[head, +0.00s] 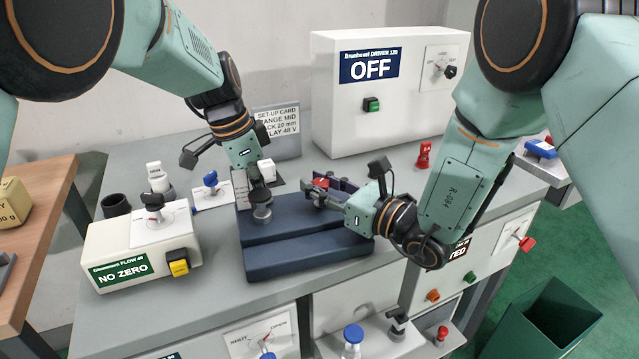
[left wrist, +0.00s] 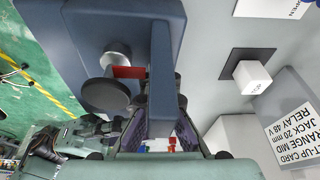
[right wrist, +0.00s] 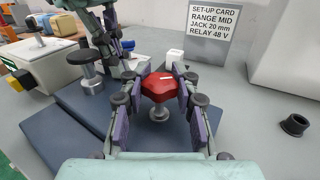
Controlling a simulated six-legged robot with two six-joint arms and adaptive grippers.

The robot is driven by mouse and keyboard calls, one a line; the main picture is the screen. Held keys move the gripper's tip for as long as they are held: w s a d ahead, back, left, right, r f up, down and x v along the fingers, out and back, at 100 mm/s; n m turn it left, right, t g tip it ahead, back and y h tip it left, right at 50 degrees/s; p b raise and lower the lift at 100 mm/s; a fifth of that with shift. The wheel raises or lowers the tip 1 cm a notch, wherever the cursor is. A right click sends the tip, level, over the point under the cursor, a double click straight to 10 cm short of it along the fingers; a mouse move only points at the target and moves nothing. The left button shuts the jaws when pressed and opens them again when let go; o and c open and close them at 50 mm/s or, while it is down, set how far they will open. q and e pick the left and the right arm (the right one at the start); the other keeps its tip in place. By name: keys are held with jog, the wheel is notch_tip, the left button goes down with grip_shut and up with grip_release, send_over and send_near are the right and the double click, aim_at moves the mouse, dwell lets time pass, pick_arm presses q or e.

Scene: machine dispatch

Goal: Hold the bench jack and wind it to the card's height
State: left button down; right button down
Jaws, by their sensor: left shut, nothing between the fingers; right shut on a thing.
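The bench jack's dark blue stepped base (head: 290,255) sits on the grey bench. A round dark knob on a grey post (head: 262,212) rises from it; it also shows in the right wrist view (right wrist: 84,60). My right gripper (head: 325,192) is shut on a red knob (right wrist: 160,88) on a short grey stem. My left gripper (head: 260,182) is shut and empty, beside the round knob; its fingers also show in the left wrist view (left wrist: 165,105). Fingers partly hide the red knob. The set-up card (right wrist: 209,30) reads RANGE MID, JACK 20 mm, RELAY 48 V.
A white driver box (head: 385,100) reading OFF stands behind the jack. A flow box (head: 140,250) reading NO ZERO stands at left. A white cube (right wrist: 174,58) is near the left gripper. A green bin (head: 545,320) is below.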

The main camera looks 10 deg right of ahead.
jog(key=shift+d+m+t+h, duration=0.1)
jog(key=shift+m+t+h, duration=0.85)
jog(key=shift+h, duration=0.25)
dwell(1.9)
jog(key=c, duration=1)
grip_release()
jog(key=v, duration=1)
jog(key=shift+s+d, duration=0.2)
jog(key=shift+s, duration=0.1)
jog(key=shift+v, duration=0.75)
jog(key=shift+s+a, duration=0.1)
jog(key=shift+s, duration=0.05)
